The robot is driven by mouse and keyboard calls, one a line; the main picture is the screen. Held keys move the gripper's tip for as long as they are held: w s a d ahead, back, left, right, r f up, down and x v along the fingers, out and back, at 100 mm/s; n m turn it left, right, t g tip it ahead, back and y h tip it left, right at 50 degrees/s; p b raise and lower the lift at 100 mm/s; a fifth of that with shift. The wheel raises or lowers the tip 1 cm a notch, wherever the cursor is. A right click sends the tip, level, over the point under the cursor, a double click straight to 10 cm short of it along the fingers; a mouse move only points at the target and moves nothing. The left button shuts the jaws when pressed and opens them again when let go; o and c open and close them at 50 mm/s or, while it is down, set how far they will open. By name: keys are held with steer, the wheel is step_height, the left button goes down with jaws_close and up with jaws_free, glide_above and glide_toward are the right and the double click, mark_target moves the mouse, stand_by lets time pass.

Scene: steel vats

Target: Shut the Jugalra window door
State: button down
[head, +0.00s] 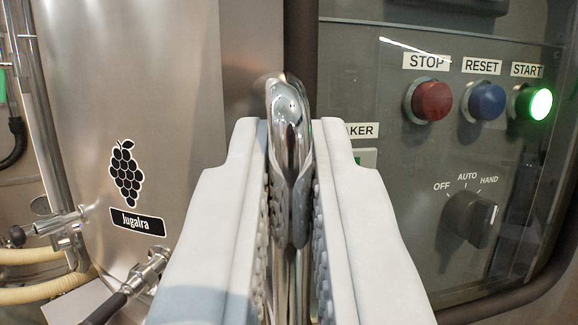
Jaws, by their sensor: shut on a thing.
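My gripper (291,135) is at the middle of the view, with its two pale fingers on either side of a polished chrome handle (289,100). It is shut on this upright handle, whose rounded top sticks up between the fingertips. Behind and to the right is a dark-framed window door (302,50) with rounded corners. A streak of reflected light suggests a clear pane over the grey control panel (400,210). I cannot tell how far the door stands open.
A steel vat (160,60) with a Jugalra grape label (126,175) stands to the left, with valves (148,268) and pale hoses (40,275) low down. The panel has red (431,100), blue (487,101) and lit green (534,103) buttons and a black selector knob (470,218).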

steer(key=shift+w, duration=0.1)
stand_by(0.3)
steer(key=c, duration=1.5)
jaws_free()
steer(key=shift+w+a+f, duration=0.1)
steer(key=shift+w+a, duration=0.05)
steer(key=shift+s+f, duration=0.1)
steer(key=shift+s, duration=0.65)
steer(key=v, duration=1.6)
steer(key=shift+w, duration=0.1)
